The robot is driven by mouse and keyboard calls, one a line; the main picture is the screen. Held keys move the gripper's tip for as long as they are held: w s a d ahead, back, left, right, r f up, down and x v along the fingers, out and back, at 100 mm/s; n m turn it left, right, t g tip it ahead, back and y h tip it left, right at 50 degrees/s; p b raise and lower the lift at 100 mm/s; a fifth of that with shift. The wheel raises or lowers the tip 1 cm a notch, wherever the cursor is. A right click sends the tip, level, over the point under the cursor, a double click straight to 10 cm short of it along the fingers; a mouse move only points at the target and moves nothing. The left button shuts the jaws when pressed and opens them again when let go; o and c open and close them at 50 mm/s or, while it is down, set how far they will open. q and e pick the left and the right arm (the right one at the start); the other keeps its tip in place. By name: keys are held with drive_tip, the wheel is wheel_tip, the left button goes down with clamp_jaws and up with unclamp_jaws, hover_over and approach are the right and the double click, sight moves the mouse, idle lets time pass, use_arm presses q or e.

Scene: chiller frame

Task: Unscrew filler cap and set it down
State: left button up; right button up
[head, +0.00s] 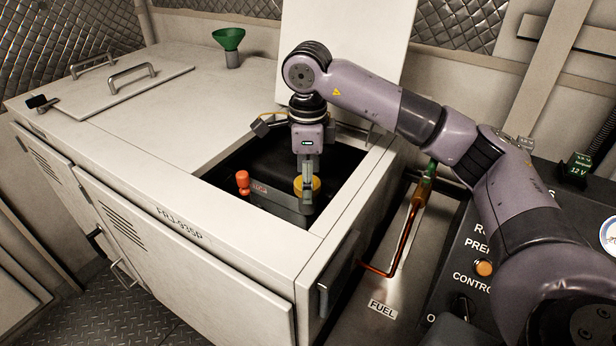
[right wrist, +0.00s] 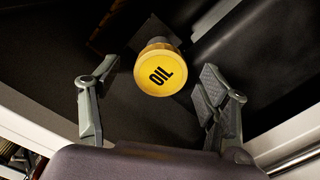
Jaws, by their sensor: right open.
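The filler cap (right wrist: 160,74) is round and yellow with OIL on its face. In the head view the cap (head: 298,184) is low inside the dark open bay, partly hidden behind my finger. My right gripper (head: 307,182) reaches down into the bay at the cap. In the right wrist view my right gripper (right wrist: 157,84) is open, one finger on each side of the cap, with gaps showing. I cannot tell how far the fingertips are from it in depth. My left gripper is not in view.
The bay opening (head: 215,178) has a pale rim close around my wrist. An orange-red knob (head: 243,183) stands left of the cap. A green funnel (head: 229,42) stands on the pale housing top, which is mostly clear. A raised lid (head: 350,40) stands behind my arm.

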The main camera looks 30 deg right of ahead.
drive_tip(key=shift+r, duration=0.1)
wheel_tip(320, 180, up, 12)
idle(0.6)
